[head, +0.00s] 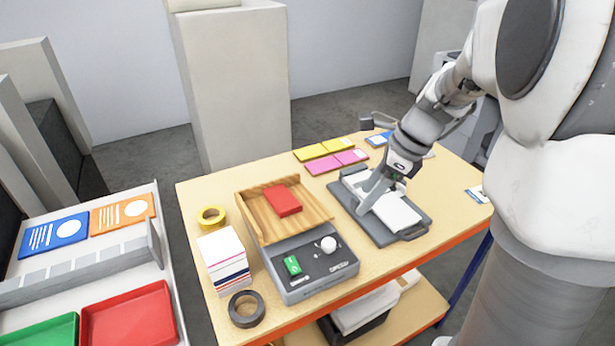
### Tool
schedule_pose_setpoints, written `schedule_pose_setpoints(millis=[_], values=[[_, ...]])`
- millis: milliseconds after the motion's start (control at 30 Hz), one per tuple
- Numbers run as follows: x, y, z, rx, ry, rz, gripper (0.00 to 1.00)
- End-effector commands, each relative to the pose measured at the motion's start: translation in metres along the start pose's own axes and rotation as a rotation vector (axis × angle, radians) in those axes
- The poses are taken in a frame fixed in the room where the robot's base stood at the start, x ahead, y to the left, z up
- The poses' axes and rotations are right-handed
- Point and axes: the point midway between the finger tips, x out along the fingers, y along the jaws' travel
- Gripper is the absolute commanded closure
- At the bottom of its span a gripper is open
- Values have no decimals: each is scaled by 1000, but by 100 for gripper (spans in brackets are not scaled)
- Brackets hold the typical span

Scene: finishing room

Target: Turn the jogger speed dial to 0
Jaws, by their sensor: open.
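The jogger has a grey control box (308,283) at its front and a slanted wooden tray (262,208) behind it. A white round speed dial (328,244) sits on the box's top panel, at the right. Its pointer and scale are too small to read. A green switch (292,265) is left of the dial. A red block (284,201) lies in the wooden tray. My gripper (385,186) is open, to the right of the jogger and apart from the dial, over a grey flat device. Its fingertips are hard to make out against that device.
The grey device (421,229) with white sheets stands right of the jogger. A paper stack (222,258), yellow tape (211,215) and dark tape (246,308) lie on the left. Yellow cards (325,149) and pink cards (337,161) lie behind. Red (130,318) and green trays are at far left.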

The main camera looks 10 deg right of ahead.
Motion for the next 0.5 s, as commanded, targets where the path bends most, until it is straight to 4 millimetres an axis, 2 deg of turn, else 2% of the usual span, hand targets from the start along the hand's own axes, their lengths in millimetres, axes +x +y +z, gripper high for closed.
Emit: schedule_pose_setpoints(millis=[167, 500], values=[[18, 0, -1, 11, -1, 5, 28], [90, 1, -1, 8, 2, 6, 28]])
